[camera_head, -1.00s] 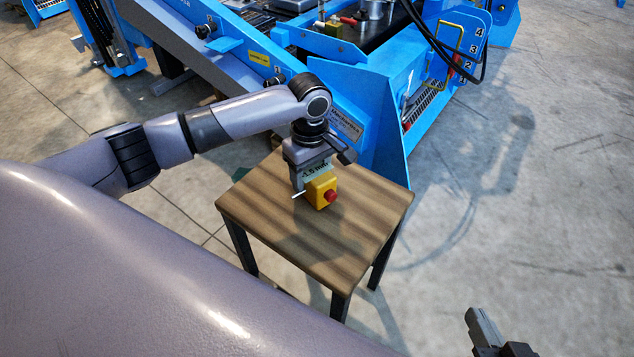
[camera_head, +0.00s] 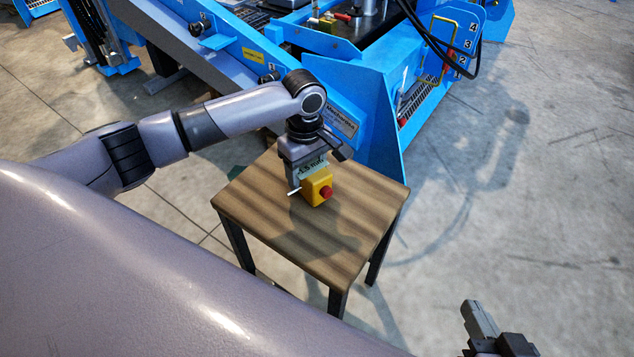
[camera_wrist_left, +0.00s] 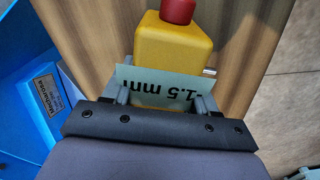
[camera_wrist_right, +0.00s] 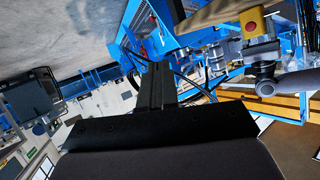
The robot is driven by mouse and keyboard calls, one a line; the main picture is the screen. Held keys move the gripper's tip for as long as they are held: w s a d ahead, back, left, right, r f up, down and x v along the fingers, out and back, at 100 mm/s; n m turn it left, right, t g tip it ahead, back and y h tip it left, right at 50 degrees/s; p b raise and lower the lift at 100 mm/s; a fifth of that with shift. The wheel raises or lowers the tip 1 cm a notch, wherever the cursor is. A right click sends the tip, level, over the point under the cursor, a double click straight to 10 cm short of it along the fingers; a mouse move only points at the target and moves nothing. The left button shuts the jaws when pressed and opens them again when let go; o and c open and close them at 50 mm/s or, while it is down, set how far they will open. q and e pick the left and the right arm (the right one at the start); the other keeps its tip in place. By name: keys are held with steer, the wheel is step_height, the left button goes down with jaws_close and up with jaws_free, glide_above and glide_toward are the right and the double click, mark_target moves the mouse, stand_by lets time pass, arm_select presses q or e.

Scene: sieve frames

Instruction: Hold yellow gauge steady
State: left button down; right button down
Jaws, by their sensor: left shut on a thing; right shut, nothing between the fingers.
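The yellow gauge (camera_head: 317,188) is a small yellow block with a red knob and a pale label plate reading "1.5 mm". My left gripper (camera_head: 302,180) points down over the wooden stool and is shut on the gauge. In the left wrist view the gauge (camera_wrist_left: 173,55) sits beyond the fingers, its label plate (camera_wrist_left: 165,85) across them. Whether the gauge touches the stool top is unclear. My right gripper (camera_head: 480,325) is at the lower right, away from the stool, shut and empty; its fingers (camera_wrist_right: 155,85) also show in the right wrist view.
The wooden stool (camera_head: 270,235) stands before a large blue machine frame (camera_head: 375,120). Black cables (camera_head: 425,35) and a yellow handle (camera_head: 432,50) are on the machine at upper right. Bare concrete floor (camera_head: 540,190) lies open to the right.

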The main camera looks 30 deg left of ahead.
steer(key=w+a+r+n+y, duration=0.2)
steer(key=w+a+r+n, duration=0.15)
steer(key=a+n, duration=0.3)
steer(key=n+g, duration=0.4)
steer(key=n, duration=2)
glide_toward(326, 192)
steer(key=shift+m, duration=0.25)
steer(key=s+d+f, duration=0.1)
steer(key=s+d, duration=0.1)
steer(key=d, duration=0.1)
steer(key=s+d+f, duration=0.1)
steer(key=shift+d+f, duration=0.3)
steer(key=shift+f, duration=0.05)
steer(key=f+n, duration=0.1)
steer(key=n, duration=0.1)
steer(key=w+n+h, duration=0.1)
steer(key=n, duration=0.2)
steer(key=w+d+f+n+t, duration=0.1)
steer(key=n, duration=0.1)
steer(key=shift+f+n, duration=0.3)
steer(key=shift+n, duration=0.1)
steer(key=shift+w+d+f+n+h, duration=0.35)
steer(key=shift+w+n+h, duration=0.15)
steer(key=shift+n, duration=0.5)
steer(key=shift+w+a, duration=0.6)
steer(key=shift+a, duration=0.75)
steer(key=shift+w+a, duration=0.65)
steer(key=shift+a, duration=0.7)
steer(key=shift+w+a, duration=0.6)
steer(key=shift+a, duration=0.75)
